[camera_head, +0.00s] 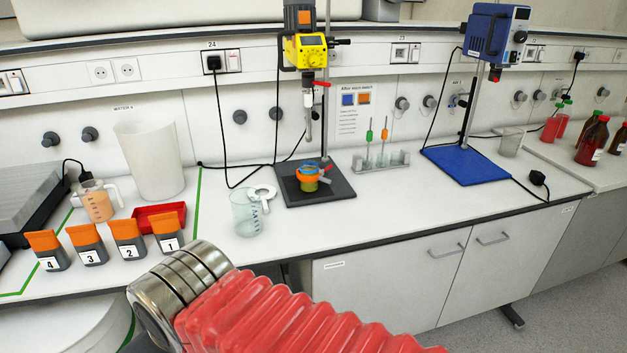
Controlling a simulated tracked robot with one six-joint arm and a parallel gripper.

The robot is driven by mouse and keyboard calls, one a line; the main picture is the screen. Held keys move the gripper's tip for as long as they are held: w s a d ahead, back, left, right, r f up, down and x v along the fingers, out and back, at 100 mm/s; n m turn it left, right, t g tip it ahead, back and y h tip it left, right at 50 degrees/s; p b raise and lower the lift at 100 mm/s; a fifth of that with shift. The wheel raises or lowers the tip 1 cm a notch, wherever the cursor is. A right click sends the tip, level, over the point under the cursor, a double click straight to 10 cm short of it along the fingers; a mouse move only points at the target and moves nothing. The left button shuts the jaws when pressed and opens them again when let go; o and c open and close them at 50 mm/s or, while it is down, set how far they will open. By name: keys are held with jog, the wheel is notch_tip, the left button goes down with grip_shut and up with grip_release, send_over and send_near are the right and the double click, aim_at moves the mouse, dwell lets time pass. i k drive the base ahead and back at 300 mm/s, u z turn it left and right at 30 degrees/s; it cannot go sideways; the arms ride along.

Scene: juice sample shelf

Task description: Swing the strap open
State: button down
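A small vessel (310,186) with yellowish contents stands on the black base plate (335,191) of the yellow stirrer (306,50). An orange and blue band (307,171), which looks like the strap, is around the vessel's upper part. A small red piece (327,168) sticks out on its right side. The band is too small to tell whether its catch is fastened. The stirrer's shaft hangs above the vessel. My arm's red sleeve and metal rings show at the bottom, well in front of the strap. My gripper is not visible.
Numbered orange-topped containers (127,239) and a red tray (160,217) are farther left. The bench front is clear.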

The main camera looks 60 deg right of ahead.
aim_at(319, 176)
jog(key=u, duration=1.25)
jog(key=k, duration=1.4)
jog(key=z, duration=1.45)
